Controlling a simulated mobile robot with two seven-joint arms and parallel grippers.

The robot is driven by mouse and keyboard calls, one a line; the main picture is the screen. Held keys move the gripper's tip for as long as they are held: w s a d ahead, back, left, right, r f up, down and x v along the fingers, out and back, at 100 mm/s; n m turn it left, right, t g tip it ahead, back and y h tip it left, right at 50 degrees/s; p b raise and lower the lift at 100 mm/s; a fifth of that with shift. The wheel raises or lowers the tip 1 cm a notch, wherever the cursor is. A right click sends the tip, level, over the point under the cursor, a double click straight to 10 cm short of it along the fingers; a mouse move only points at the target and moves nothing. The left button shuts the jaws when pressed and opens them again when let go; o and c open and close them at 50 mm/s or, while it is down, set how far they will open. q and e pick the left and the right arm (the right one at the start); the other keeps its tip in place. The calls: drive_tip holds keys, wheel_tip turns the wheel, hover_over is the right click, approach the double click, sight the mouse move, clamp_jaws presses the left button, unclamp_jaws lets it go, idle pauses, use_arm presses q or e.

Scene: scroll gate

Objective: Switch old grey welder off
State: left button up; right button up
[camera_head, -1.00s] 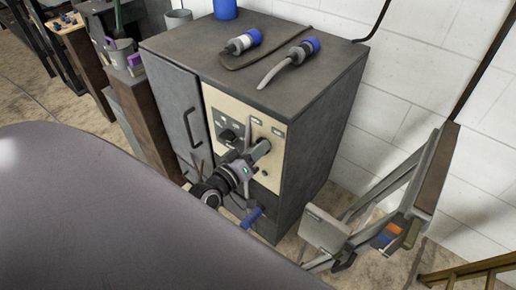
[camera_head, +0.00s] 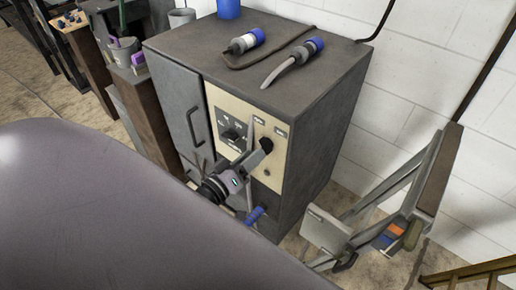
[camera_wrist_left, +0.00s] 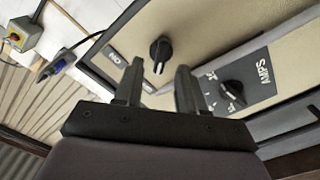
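The old grey welder (camera_head: 308,150) is a dark grey cabinet with a cream front panel (camera_head: 221,101). In the left wrist view, a black rotary knob (camera_wrist_left: 160,52) sits on the panel, with an upside-down "ON" label (camera_wrist_left: 116,54) beside it. Another label below the knob is partly hidden by a finger. The AMPS dial (camera_wrist_left: 233,93) is to the right. My left gripper (camera_head: 258,138) is in front of the panel; its fingers (camera_wrist_left: 157,80) are apart and empty, and the knob shows beyond the gap between them. My right gripper is not in view.
Two blue-ended connectors (camera_head: 244,42) (camera_head: 305,49) and a cable lie on the welder's top. A blue-handled thing (camera_head: 255,214) is low at its front. A folding grey frame (camera_head: 395,190) stands at the right by the white wall. A workbench (camera_head: 80,50) is at the left.

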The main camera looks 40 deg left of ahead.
use_arm(q)
drive_tip(key=shift+s+a, duration=0.15)
drive_tip(key=shift+s, duration=1.1)
drive_tip(key=s+d+f+m+g+p, duration=0.3)
drive_tip(key=s+d+m+g+p, duration=0.4)
drive_tip(key=s+d+m, duration=0.2)
drive_tip(key=s+d, duration=0.1)
drive_tip(key=s, duration=0.1)
drive_tip(key=shift+s+f+m+g+h, duration=0.25)
drive_tip(key=shift+s+m+g+h, duration=0.05)
drive_tip(key=shift+s, duration=0.1)
